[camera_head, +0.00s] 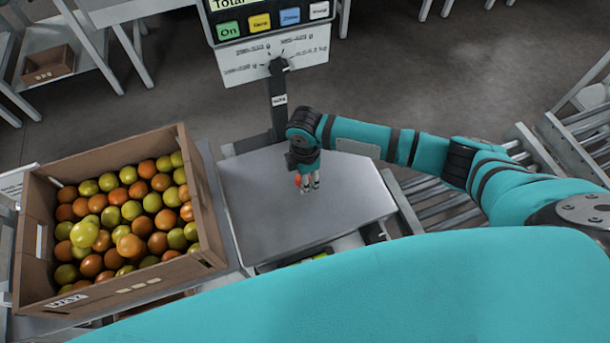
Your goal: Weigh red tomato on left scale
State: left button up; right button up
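The scale (348,203) has a flat grey weighing plate in the middle, with a post and a display panel (276,55) behind it. My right arm reaches in from the right, and its gripper (310,186) points down over the plate. A small part of a red tomato (298,180) shows at the gripper's fingers; the rest is hidden behind them. I cannot tell whether the fingers grip it or whether it touches the plate. My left gripper is not in view.
A brown cardboard crate (202,203) full of green, orange and red tomatoes stands left of the scale. Roller conveyors (440,207) lie to the right. Another box (48,65) sits on a rack at the far left. The plate around my gripper is clear.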

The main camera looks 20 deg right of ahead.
jog(key=shift+f, duration=0.5)
jog(key=o, duration=0.9)
jog(key=c, duration=0.3)
notch_tip(320, 180, up, 7)
jog(key=p, duration=0.7)
jog(key=shift+p, duration=0.4)
